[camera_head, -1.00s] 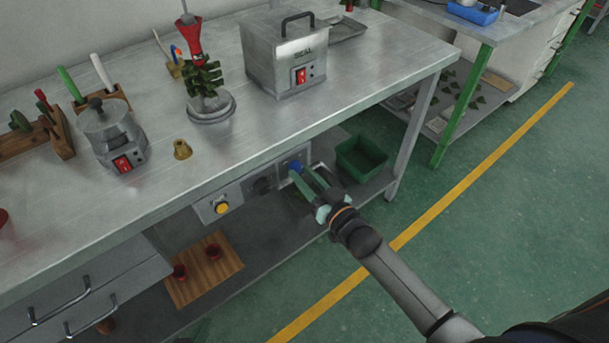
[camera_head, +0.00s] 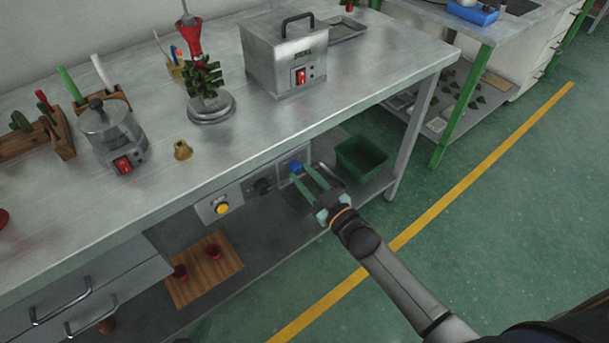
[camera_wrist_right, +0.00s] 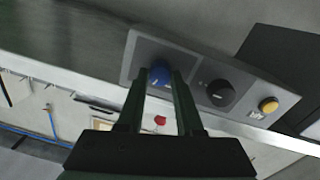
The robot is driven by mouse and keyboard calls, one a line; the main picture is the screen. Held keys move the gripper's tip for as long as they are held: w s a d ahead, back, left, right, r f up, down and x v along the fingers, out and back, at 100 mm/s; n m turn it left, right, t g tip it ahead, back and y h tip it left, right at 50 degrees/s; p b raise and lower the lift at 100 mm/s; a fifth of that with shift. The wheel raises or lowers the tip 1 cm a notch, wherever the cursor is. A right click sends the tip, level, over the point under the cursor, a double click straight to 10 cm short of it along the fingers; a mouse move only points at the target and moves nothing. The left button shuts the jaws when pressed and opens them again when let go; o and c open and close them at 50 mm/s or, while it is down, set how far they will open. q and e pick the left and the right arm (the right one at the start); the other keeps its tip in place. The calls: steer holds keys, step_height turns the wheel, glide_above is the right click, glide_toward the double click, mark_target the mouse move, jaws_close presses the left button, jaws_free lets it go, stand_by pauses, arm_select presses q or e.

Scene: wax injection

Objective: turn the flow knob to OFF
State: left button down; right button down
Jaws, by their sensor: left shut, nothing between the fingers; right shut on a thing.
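A blue knob (camera_head: 296,167) sits on the grey control panel (camera_head: 232,191) under the front edge of the workbench. It also shows in the wrist view (camera_wrist_right: 160,75), between my fingertips. My right gripper (camera_head: 299,171) reaches in from the lower right and is shut on the blue knob, one finger on each side. A black knob (camera_wrist_right: 220,93) and a yellow button (camera_wrist_right: 268,105) are beside it on the same panel. The panel's lettering is too small to read, so the knob's setting is unclear. My left gripper is not in view.
The bench top (camera_head: 250,135) overhangs the panel closely. A green bin (camera_head: 361,158) stands on the lower shelf, right of the gripper. A wooden board (camera_head: 205,272) with red cups lies on that shelf. The green floor at right is open.

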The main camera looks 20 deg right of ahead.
steer(key=n, duration=0.5)
steer(key=shift+f+n, duration=0.1)
steer(key=shift+n, duration=0.3)
steer(key=n+b, duration=0.1)
steer(key=n, duration=0.2)
steer(key=shift+n, duration=0.3)
steer(key=n, duration=0.3)
steer(key=shift+d+y+b, duration=0.1)
steer(key=shift+y+b, duration=0.3)
steer(key=shift+n, duration=0.7)
steer(key=c, duration=0.6)
jaws_free()
steer(key=shift+o, duration=0.2)
steer(key=v, duration=1.2)
steer(key=shift+s, duration=0.3)
steer(key=shift+d, duration=0.1)
